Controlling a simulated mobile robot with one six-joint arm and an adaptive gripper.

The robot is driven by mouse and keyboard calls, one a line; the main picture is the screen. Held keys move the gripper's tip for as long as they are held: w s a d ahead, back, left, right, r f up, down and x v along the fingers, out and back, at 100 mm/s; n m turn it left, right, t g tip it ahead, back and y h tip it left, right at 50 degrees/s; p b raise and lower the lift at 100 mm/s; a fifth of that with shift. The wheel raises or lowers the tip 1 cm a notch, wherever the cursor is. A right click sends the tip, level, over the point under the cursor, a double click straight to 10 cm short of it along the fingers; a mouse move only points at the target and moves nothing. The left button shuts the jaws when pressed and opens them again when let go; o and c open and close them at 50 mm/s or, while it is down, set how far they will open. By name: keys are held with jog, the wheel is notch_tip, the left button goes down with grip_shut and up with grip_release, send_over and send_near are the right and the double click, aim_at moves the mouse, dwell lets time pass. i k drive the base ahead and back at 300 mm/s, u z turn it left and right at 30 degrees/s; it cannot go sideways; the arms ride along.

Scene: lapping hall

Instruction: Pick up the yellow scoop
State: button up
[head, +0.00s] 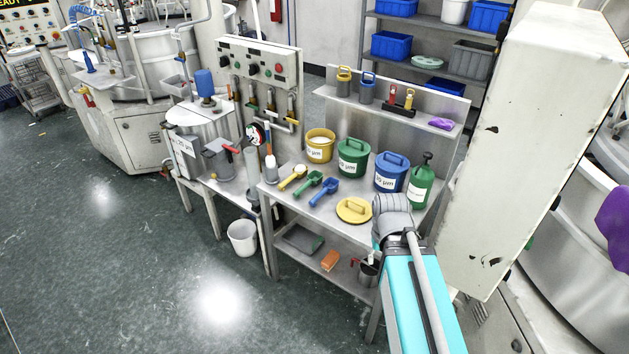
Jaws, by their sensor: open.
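The yellow scoop (293,177) lies at the left front of the steel bench top (321,207), left of a green scoop (310,184) and a blue scoop (327,190). Its bowl end appears to hold something pale. Nothing covers it. My arm rises from the lower right, and its grey joint is over the bench's right front, well right of the scoop. I cannot make out my gripper's fingers; they are hidden or out of sight.
Behind the scoops stand a yellow tub (320,146), a green tub (352,158), a blue tub (390,173) and a green bottle (420,187). A yellow lid (354,210) lies in front. A white brush (270,169) stands left of the yellow scoop. A tall pale cabinet (520,140) is at right.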

aim_at(300, 171)
jog(key=u, duration=0.25)
jog(key=i, duration=1.25)
jog(key=u, duration=1.4)
